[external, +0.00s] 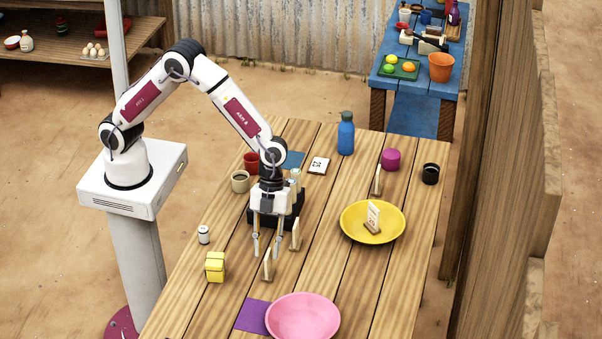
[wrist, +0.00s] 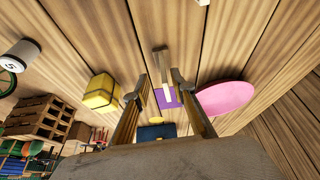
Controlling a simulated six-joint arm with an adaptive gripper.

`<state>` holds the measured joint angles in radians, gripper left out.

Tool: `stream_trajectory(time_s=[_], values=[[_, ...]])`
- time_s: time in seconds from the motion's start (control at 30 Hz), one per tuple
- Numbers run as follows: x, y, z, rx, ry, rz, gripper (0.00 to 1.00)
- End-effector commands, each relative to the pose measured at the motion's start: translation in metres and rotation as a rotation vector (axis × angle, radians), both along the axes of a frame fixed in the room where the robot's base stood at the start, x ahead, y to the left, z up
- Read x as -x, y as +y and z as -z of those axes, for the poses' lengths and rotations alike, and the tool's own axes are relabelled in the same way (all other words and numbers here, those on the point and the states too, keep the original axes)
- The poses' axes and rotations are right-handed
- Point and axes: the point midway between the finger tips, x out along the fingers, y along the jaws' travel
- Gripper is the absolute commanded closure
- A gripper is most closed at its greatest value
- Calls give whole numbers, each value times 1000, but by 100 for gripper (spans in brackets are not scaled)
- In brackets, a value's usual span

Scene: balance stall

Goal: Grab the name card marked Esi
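Several small name cards stand in wooden holders on the table. One card (external: 267,266) stands nearest the front, just below my gripper (external: 266,252); it also shows nearly edge-on in the wrist view (wrist: 160,63). A second card (external: 296,235) stands just to the right of my gripper, and a third (external: 377,181) stands farther back. A fourth card (external: 373,215) stands in the yellow plate (external: 353,232), its printed face showing. I cannot read a name on any card. My gripper is open and points down; in the wrist view the nearest card lies between its fingertips (wrist: 161,80).
A yellow box (external: 215,267) and a white can (external: 204,235) stand left of my gripper. A pink plate (external: 303,318) and purple cloth (external: 252,316) lie in front. A blue bottle (external: 346,134) stands at the back.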

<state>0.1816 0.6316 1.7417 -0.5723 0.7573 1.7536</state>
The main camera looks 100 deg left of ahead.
Motion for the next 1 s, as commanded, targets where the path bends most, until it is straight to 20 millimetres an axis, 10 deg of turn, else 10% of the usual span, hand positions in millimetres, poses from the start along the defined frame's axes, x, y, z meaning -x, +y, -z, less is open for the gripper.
stream_trajectory(time_s=[1.0], values=[[-9,-23,45,-1,0,0,75]])
